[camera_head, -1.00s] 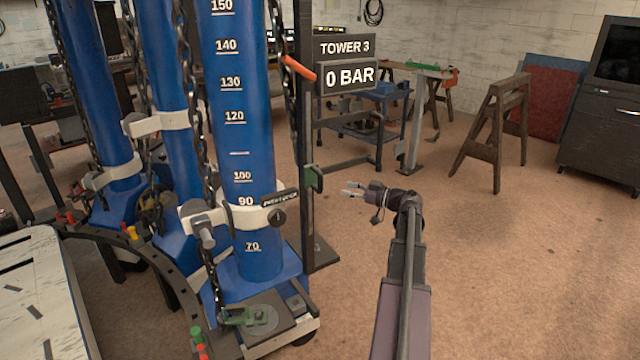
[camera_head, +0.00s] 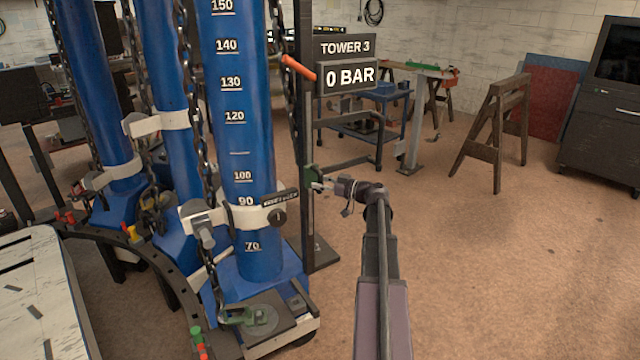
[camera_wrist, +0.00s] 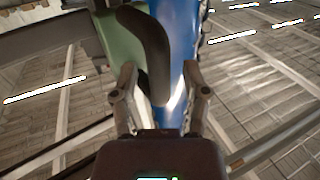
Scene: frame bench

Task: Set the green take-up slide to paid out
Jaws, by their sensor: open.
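The green take-up slide (camera_head: 311,177) sits on the dark upright post (camera_head: 308,225) to the right of the nearest blue tower. In the wrist view it is a green plate (camera_wrist: 118,40) with a curved black handle (camera_wrist: 150,42). My gripper (camera_head: 322,186) is at the slide, reaching in from the right. In the wrist view my gripper (camera_wrist: 160,82) has its fingers apart, with the lower part of the handle between or just beyond them. Whether a finger touches the handle I cannot tell.
An orange lever (camera_head: 298,67) sits higher on the post.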

